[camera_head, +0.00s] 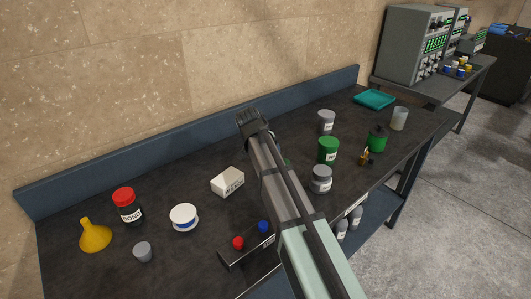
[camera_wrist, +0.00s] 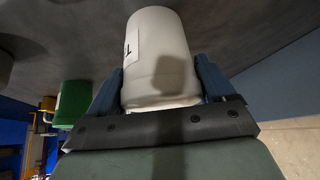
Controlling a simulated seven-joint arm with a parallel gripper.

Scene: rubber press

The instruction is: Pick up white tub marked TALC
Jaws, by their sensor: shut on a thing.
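The white tub (camera_wrist: 165,35) fills the middle of the wrist view, with part of a white label and a dark letter at its left side. My gripper (camera_wrist: 159,68) is shut on it, one blue-grey finger on each side. In the head view my gripper (camera_head: 250,120) is over the back middle of the dark bench, near the blue back rail. The tub is hidden behind my gripper and arm there. I cannot tell whether it touches the bench.
On the bench (camera_head: 320,100), a white block (camera_head: 228,181), white round tin (camera_head: 184,217), red-lidded jar (camera_head: 127,204) and yellow funnel (camera_head: 94,235) stand left. Green tub (camera_head: 328,150), grey jars (camera_head: 320,179), green bottle (camera_head: 377,139) and teal tray (camera_head: 374,99) stand right.

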